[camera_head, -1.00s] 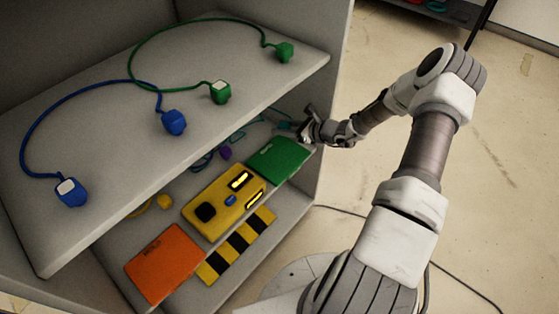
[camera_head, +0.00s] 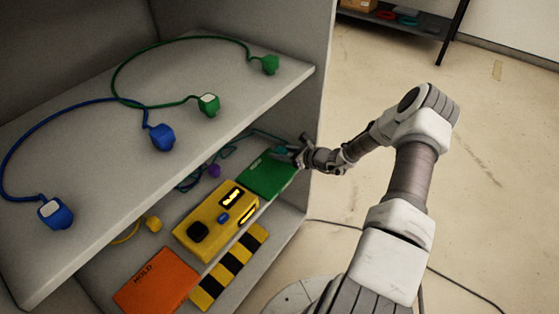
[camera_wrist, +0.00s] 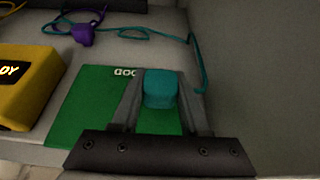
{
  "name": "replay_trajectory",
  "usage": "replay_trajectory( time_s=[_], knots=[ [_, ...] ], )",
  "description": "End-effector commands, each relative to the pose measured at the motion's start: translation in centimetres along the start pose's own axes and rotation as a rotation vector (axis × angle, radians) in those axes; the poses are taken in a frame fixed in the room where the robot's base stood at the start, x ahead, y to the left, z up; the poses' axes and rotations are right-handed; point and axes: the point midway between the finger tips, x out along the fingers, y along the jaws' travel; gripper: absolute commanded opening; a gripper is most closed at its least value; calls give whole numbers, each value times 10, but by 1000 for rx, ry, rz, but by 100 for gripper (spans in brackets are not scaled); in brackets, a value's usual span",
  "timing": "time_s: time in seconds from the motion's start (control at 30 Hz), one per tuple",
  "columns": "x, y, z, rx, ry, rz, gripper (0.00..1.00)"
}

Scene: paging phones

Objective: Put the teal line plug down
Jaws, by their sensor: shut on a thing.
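The teal line plug (camera_wrist: 161,89) is between the fingers of my gripper (camera_wrist: 160,105) in the wrist view, with the green mat (camera_wrist: 75,115) behind and around it. Its teal cord (camera_wrist: 198,65) runs along the right side and back to the left. In the head view my gripper (camera_head: 300,154) is over the far right part of the green mat (camera_head: 262,178), on the lower shelf; a bit of teal shows at its tip. I cannot tell whether the plug touches the mat.
A yellow box (camera_head: 213,222) stands left of the green mat, with a striped strip (camera_head: 232,265) and an orange mat (camera_head: 155,282) nearer. A purple plug (camera_wrist: 83,33) lies behind. The upper shelf (camera_head: 215,65) overhangs; the side wall (camera_head: 312,110) is close on the right.

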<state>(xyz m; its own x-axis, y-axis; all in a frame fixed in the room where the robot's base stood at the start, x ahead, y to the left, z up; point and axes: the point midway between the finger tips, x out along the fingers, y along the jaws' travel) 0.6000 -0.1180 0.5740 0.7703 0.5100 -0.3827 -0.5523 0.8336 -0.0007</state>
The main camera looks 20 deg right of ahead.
Motion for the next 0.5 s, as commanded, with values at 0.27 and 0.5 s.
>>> replay_trajectory(
  time_s=[0.27, 0.5],
  knots=[
    [11, 0, -26, 0, 0, 0, 0],
    [12, 0, -29, 1, 0, 1, 0]
  ],
)
